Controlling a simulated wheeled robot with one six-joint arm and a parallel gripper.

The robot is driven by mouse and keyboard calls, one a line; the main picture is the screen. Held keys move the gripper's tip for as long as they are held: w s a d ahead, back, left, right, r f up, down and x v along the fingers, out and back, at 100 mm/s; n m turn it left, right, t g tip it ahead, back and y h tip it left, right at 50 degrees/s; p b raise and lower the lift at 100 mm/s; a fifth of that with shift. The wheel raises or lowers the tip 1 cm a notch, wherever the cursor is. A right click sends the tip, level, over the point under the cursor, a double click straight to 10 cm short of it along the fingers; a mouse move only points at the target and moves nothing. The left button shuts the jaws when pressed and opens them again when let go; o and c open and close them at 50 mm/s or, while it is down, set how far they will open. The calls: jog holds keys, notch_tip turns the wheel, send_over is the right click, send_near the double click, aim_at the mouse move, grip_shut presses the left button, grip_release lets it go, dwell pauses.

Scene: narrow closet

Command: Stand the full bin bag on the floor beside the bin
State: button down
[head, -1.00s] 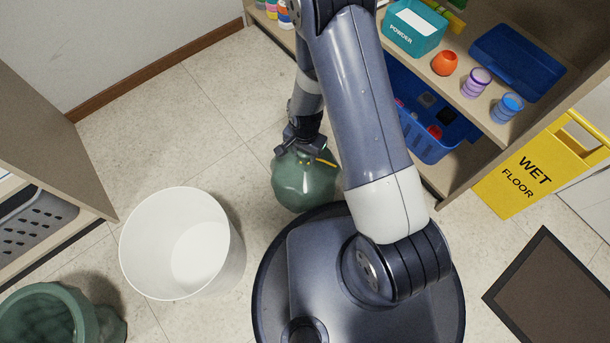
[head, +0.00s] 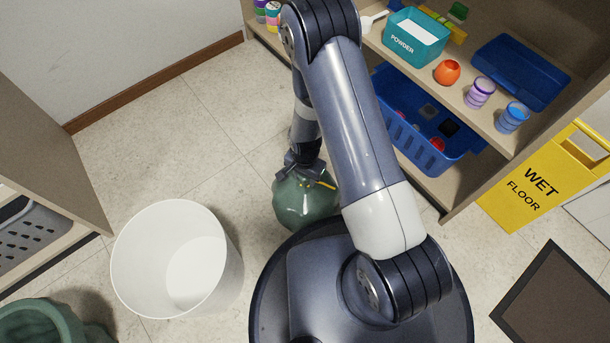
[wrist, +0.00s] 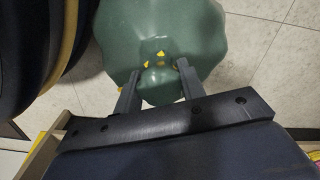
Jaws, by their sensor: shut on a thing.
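The full bin bag (head: 303,205) is dark green, rounded and shiny, with a yellow tie at its neck. It is upright in front of my base, to the right of the bin. My gripper (head: 304,178) is above it, shut on its neck. In the wrist view the two fingers (wrist: 158,75) hold the neck of the bag (wrist: 150,30) from both sides. I cannot tell whether its bottom touches the floor. The bin (head: 135,262) is white, round and empty, with a gap of floor between it and the bag.
A green tub-like thing (head: 40,325) is at the bottom left. A shelf (head: 500,135) with a powder box (head: 416,38), cups and a blue basket (head: 425,145) stands at the right. A yellow wet floor sign (head: 535,180) is further right. Floor behind the bin is clear.

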jog(key=c, duration=0.9)
grip_release()
notch_tip(320, 180, up, 12)
jog(key=p, duration=0.5)
jog(key=shift+r, duration=0.15)
